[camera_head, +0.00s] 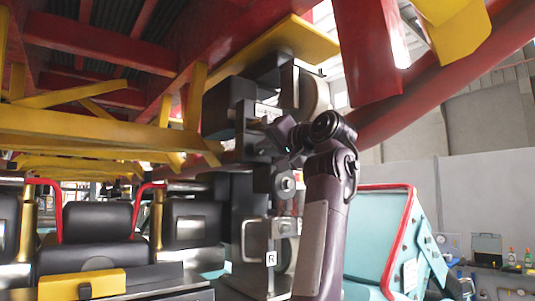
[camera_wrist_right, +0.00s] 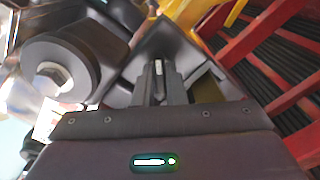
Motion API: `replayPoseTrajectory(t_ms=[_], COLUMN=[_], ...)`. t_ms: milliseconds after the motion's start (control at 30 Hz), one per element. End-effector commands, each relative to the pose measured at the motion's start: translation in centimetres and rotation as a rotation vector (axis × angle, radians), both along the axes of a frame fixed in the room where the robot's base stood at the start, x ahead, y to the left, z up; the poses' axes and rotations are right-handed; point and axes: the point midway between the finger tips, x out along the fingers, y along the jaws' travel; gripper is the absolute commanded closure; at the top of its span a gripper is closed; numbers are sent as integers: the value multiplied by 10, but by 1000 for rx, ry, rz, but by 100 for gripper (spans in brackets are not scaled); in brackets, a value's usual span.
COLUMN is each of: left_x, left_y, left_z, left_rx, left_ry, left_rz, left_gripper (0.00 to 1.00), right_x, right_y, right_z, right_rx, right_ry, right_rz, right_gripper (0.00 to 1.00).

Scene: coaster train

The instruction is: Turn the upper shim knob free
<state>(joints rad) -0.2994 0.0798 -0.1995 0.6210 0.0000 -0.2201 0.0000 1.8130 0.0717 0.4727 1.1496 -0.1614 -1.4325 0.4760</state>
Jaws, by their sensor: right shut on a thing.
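My right gripper (camera_head: 271,128) reaches up from below to the upper part of a dark wheel assembly (camera_head: 242,118), beside a small white label (camera_head: 267,111). In the right wrist view my right gripper (camera_wrist_right: 159,72) has its fingers close together, shut on a small part between the tips. I take this part to be the upper shim knob (camera_wrist_right: 158,67); only a pale sliver of it shows. In the head view the gripper hides it. I cannot tell how far it is turned. My left gripper is not in view.
A pale-rimmed wheel (camera_head: 310,96) sits just above my right gripper. A bolt head (camera_head: 286,183) and a label marked R (camera_head: 271,258) are lower on the assembly. Red and yellow beams (camera_head: 95,122) crowd overhead. Train seats (camera_head: 97,222) stand at left, a teal car body (camera_head: 378,230) at right.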

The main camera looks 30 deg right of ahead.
Motion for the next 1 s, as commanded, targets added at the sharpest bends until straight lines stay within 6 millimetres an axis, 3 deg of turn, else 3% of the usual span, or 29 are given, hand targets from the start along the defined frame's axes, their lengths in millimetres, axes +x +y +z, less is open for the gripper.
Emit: replayPoseTrajectory(t_ms=[600, 1000], left_x=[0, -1], left_y=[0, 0], left_z=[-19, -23], left_rx=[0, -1], left_ry=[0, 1], left_rz=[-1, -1], left_gripper=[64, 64], right_x=[-1, -1], right_y=[-1, 0], right_z=[0, 1], right_rx=[-562, -777], right_ry=[-48, -65], right_rz=[-2, -2], right_gripper=[100, 100])
